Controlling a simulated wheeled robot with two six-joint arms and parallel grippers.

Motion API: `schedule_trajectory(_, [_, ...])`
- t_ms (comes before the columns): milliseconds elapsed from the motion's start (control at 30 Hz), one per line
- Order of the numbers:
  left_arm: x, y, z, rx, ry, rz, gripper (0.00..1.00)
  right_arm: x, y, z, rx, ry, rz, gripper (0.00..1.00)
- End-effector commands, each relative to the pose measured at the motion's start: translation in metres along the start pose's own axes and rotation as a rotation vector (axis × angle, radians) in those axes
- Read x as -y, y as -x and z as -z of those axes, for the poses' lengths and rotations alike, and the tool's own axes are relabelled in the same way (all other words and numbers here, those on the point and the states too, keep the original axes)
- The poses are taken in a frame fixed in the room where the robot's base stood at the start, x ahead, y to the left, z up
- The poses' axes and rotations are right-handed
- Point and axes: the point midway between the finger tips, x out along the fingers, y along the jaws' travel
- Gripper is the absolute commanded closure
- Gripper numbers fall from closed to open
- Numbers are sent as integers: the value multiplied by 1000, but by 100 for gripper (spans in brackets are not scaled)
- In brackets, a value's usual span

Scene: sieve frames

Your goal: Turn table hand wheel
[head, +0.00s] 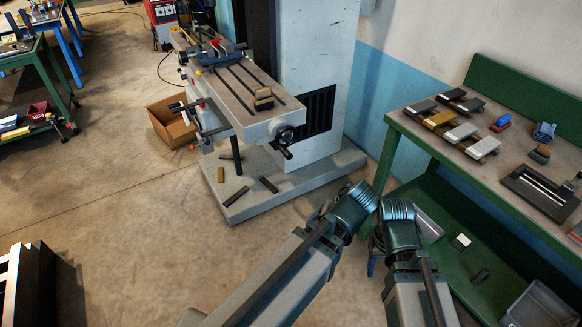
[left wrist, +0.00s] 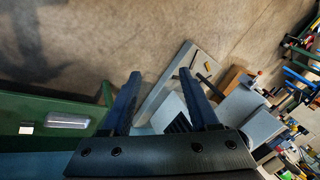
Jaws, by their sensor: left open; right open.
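The table hand wheel (head: 285,134) is a dark round wheel with a grey hub and a black handle, on the near end of the machine table (head: 236,88). Nothing touches it. Both my arms come in from below, to its lower right, clear of it. Only a small blue part of my right gripper (head: 372,264) shows between the arms; its jaws are mostly hidden. My left gripper is hidden in the head view. In the left wrist view my left gripper (left wrist: 160,74) is open and empty, with the machine base (left wrist: 165,85) beyond its fingers; the wheel cannot be made out there.
A green bench (head: 395,118) with parts on it stands at right, with a lower shelf. The pale machine column (head: 315,75) rises behind the table. Several bars lie on the machine base (head: 245,205). A cardboard box (head: 170,122) stands left.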

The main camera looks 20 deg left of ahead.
Motion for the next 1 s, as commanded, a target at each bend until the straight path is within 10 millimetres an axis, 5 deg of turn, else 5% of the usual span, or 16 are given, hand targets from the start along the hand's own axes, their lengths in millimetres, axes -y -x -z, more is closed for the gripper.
schedule_trajectory(33, [2, -37, 14, -71, 107, 85, 39, 4, -41, 3, 0, 0, 0, 45])
schedule_trajectory(100, [20, -54, 37, -192, 261, 194, 39, 6, -66, 4, 0, 0, 0, 45])
schedule_trajectory(233, [47, -70, 75, -449, 507, 344, 39, 11, -110, 6, 0, 1, 0, 45])
schedule_trajectory(400, [68, -68, 112, -775, 719, 427, 39, 15, -153, 9, 0, 1, 0, 45])
schedule_trajectory(633, [75, -53, 137, -1042, 835, 431, 39, 17, -179, 10, 0, 1, 0, 45])
schedule_trajectory(1000, [77, -45, 143, -1097, 854, 424, 39, 17, -180, 10, 0, 1, 0, 45])
